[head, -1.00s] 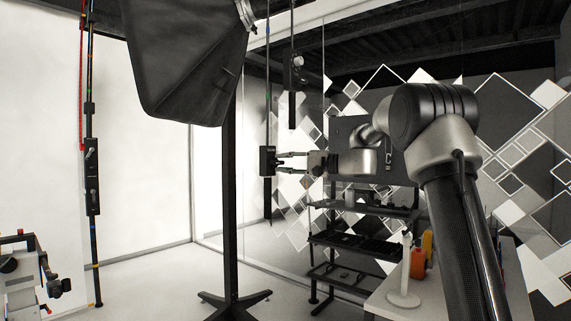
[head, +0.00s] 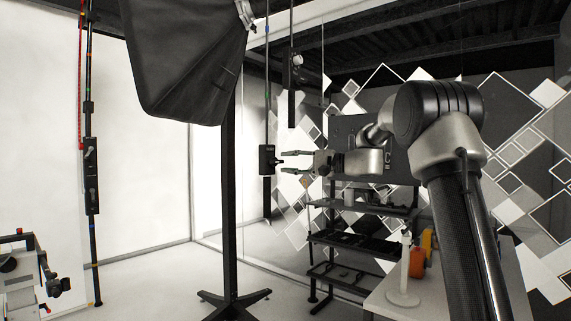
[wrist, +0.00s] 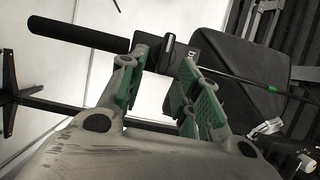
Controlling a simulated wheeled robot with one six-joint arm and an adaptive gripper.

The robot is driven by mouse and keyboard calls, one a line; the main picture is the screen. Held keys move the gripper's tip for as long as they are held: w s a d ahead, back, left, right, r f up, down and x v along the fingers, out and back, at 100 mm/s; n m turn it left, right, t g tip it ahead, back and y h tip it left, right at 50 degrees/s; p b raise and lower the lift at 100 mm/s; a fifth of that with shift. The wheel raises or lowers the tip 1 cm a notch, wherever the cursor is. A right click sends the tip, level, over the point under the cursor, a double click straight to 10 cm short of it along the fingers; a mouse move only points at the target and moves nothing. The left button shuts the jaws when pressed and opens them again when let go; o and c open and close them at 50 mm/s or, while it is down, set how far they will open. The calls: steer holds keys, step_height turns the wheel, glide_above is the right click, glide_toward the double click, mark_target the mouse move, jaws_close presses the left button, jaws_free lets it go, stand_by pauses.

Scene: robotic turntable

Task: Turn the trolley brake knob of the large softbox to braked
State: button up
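The large black softbox (head: 185,65) hangs at upper left in the head view; its dark fabric also shows behind the fingers in the wrist view (wrist: 240,80). A small black box (head: 267,160) sits on a thin vertical rod right of it.
A black stand (head: 230,220) rises left of my gripper. Another hanging rod with a clamp (head: 293,75) is above it. A dark shelf rack (head: 360,245) and a white table with an orange bottle (head: 417,262) stand below and right.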

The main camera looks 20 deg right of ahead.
steer(key=v, duration=1)
steer(key=s+d+f+m+g+h, duration=0.1)
steer(key=s+d+f+g+h, duration=0.15)
steer(key=f, duration=0.55)
steer(key=s+d+f+m+g+h, duration=0.1)
steer(key=s+f+h, duration=0.25)
steer(key=f, duration=0.45)
steer(key=s+f+n+h, duration=0.2)
steer(key=s+n+h, duration=0.1)
steer(key=s, duration=0.8)
steer(key=s+f+n+g+h, duration=0.1)
steer(key=s+f+n+h, duration=0.1)
steer(key=s, duration=0.9)
steer(key=s+f+n+h, duration=0.2)
steer(key=s+n+h, duration=0.1)
steer(key=s, duration=0.8)
steer(key=shift+s+a+f+n+g+h, duration=0.15)
steer(key=shift+s+a+n+g+h, duration=0.15)
steer(key=shift+h, duration=0.3)
